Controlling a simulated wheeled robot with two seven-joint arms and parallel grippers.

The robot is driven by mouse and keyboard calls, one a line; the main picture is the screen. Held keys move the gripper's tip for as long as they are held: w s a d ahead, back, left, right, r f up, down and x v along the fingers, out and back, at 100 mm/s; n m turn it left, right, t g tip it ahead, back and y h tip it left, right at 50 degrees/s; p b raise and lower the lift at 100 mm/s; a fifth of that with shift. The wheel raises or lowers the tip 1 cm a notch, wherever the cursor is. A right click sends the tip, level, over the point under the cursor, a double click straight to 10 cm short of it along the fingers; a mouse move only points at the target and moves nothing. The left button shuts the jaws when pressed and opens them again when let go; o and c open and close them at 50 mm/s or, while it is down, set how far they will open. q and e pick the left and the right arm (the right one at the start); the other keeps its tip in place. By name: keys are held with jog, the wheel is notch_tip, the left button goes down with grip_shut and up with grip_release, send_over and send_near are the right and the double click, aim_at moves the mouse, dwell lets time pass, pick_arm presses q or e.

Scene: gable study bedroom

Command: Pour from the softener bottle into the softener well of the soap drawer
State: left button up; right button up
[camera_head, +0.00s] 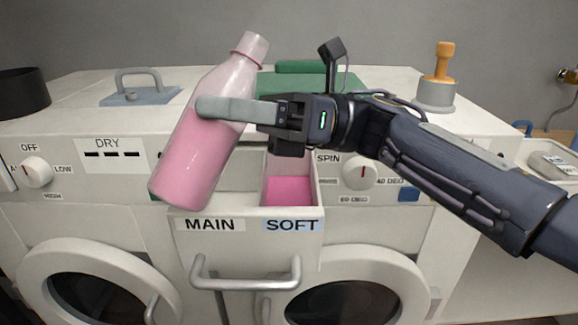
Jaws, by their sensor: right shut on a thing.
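The softener bottle (194,150), clear with pink liquid, is tilted with its pale neck up and to the right and its base at lower left. My right gripper (225,108) is shut on its upper body. The bottle hangs over the left part of the open soap drawer (247,242). The drawer front reads MAIN at left and SOFT at right. The softener well (290,190) behind SOFT has pink in its bottom. The bottle's mouth is above and behind the drawer, and no stream shows. The bottle hides part of the main well. My left gripper is not in view.
A grey handled lid (138,95) and a dark pot (22,92) are on the machine top at left. A green item (305,80) lies behind my gripper. An orange-handled tool (440,75) stands at right. Two round doors are below the drawer.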

aim_at(201, 86)
jog(key=h+p, duration=0.1)
jog(key=r+n+t+h+p, duration=0.1)
jog(key=p, duration=0.1)
jog(key=r+h+p, duration=0.1)
jog(key=shift+s+a+r+n+h+p, duration=0.25)
jog(key=shift+s+a+n+h+p, duration=0.05)
jog(key=shift+s+a+n+p, duration=0.1)
jog(key=h+p, duration=0.1)
jog(key=f+n+t+h+p, duration=0.1)
jog(key=shift+s+a+f+t+h, duration=0.2)
jog(key=shift+a+t+h, duration=0.05)
jog(key=shift+t+h, duration=0.05)
jog(key=shift+f+p, duration=0.25)
jog(key=shift+p, duration=0.15)
notch_tip(201, 86, up, 5)
jog(key=p, duration=0.5)
